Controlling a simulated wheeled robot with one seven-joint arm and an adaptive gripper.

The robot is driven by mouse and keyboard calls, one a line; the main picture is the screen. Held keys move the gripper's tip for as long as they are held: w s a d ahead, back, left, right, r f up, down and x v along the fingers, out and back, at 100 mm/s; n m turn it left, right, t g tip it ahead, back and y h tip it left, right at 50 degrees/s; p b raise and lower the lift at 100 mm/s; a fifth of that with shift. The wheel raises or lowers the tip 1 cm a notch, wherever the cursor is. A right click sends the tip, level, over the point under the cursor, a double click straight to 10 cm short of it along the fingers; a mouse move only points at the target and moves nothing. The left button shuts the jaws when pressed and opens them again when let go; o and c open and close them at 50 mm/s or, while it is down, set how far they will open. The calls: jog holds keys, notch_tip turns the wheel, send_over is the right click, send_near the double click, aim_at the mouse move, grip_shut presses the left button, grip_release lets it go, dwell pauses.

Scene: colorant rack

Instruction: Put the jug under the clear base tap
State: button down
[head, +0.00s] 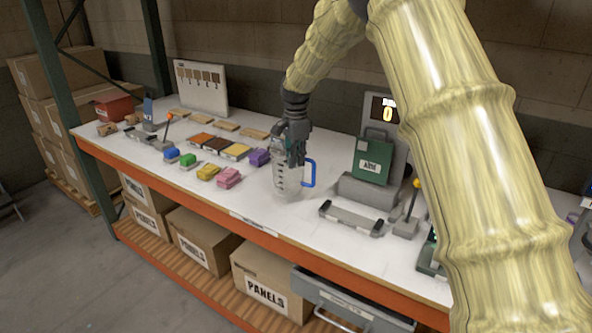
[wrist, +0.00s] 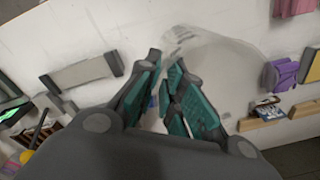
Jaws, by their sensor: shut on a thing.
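The jug (head: 287,183) is clear with dark markings and a blue handle (head: 310,173) on its right side. It is upright at the middle of the white bench, and I cannot tell whether its base touches the top. My gripper (head: 294,158) comes down from above and is shut on the jug's upper part. In the wrist view the teal-padded fingers (wrist: 165,82) are close together, with the see-through jug (wrist: 225,75) beside and beyond them. I cannot make out a tap marked clear base.
A grey machine with a green labelled panel (head: 372,161) stands right of the jug, with a grey bar-shaped holder (head: 350,218) in front. Coloured blocks (head: 208,172) lie to the left. My arm hides much of the bench's right end.

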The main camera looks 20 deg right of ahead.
aim_at(296, 170)
jog(key=shift+f+p, duration=0.5)
jog(key=shift+f, duration=1.65)
jog(key=shift+s, duration=0.1)
jog(key=c, duration=1.6)
grip_release()
jog(key=shift+f, duration=0.1)
jog(key=shift+o, duration=0.2)
